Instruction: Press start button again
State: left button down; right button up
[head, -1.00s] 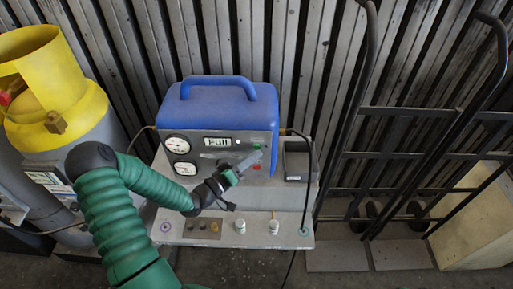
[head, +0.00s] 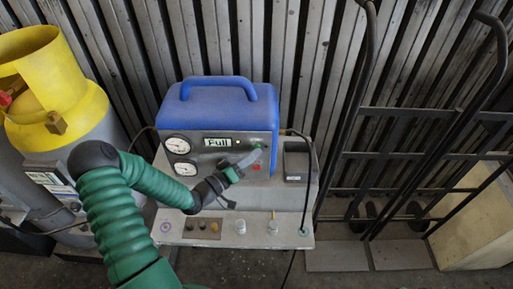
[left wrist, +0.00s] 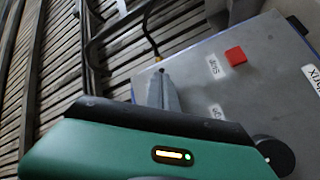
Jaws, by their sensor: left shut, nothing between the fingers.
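The blue machine (head: 220,105) has a grey front panel with two gauges, a display reading "Full" (head: 217,142), a green start button (head: 257,146) and a red stop button (head: 256,167). The red stop button (left wrist: 235,56) also shows in the left wrist view, beside its label. My left gripper (head: 259,152) is shut and empty, its tips at the green button. I cannot tell whether they touch it. In the left wrist view the fingers (left wrist: 161,76) hide the green button. My right gripper is not in view.
The machine stands on a grey bench (head: 180,235) with small fittings along its front. A yellow-topped grey cylinder (head: 75,155) is at the left. A black box (head: 297,160) and a hand truck (head: 425,155) stand at the right. A ribbed wall is behind.

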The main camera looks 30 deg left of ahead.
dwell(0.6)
pick_arm(q)
jog(key=shift+s+d, duration=0.2)
jog(key=shift+s, duration=0.2)
jog(key=s+d+p, duration=0.1)
jog(key=s+d, duration=0.2)
jog(key=s, duration=0.2)
dwell(0.8)
